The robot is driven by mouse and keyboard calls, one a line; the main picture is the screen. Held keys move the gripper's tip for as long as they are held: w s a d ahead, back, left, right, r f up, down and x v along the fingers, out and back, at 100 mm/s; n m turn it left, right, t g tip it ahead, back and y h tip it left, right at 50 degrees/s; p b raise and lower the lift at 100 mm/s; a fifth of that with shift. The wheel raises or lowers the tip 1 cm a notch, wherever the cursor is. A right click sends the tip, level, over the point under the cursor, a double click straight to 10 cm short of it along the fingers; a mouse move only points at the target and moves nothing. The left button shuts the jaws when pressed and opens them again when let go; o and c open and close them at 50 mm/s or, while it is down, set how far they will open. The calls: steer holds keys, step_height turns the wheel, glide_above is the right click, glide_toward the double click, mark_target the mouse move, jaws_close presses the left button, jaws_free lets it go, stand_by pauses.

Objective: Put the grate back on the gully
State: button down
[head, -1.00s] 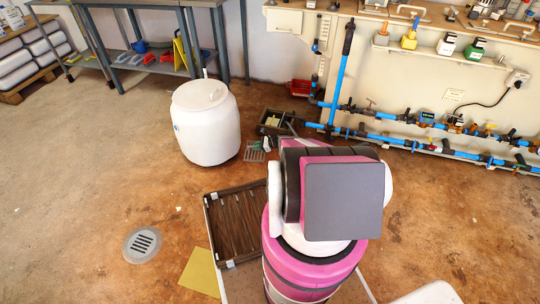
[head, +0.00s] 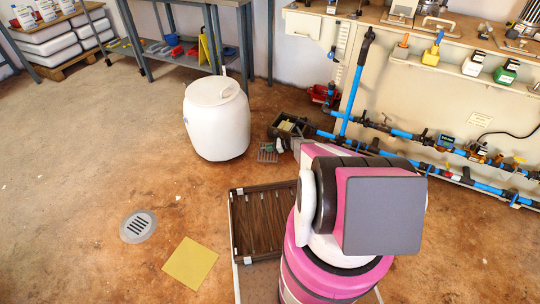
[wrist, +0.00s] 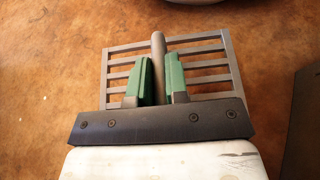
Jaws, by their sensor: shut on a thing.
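The grey slotted grate (wrist: 205,68) spans both sides of my gripper in the wrist view, with a rounded post standing up at its middle. My gripper (wrist: 160,80) has its two green fingers closed on that post. In the head view the grate (head: 267,152) shows small at floor level, right of the white drum, and my gripper (head: 281,146) is at its right side, partly hidden by my arm. A dark open box (head: 274,131) by the wall lies just beyond the grate; it may be the gully, but I cannot tell for sure.
A white drum (head: 217,122) stands close left of the grate. A dark slatted tray (head: 262,222) lies nearer, beside my arm. A round slotted drain (head: 138,226) and a yellow sheet (head: 190,263) are on the floor. Blue pipes (head: 385,130) run along the wall.

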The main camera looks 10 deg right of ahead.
mark_target(272, 153)
steer(key=shift+f, duration=2.55)
steer(key=shift+f, duration=0.15)
steer(key=c, duration=1.1)
jaws_free()
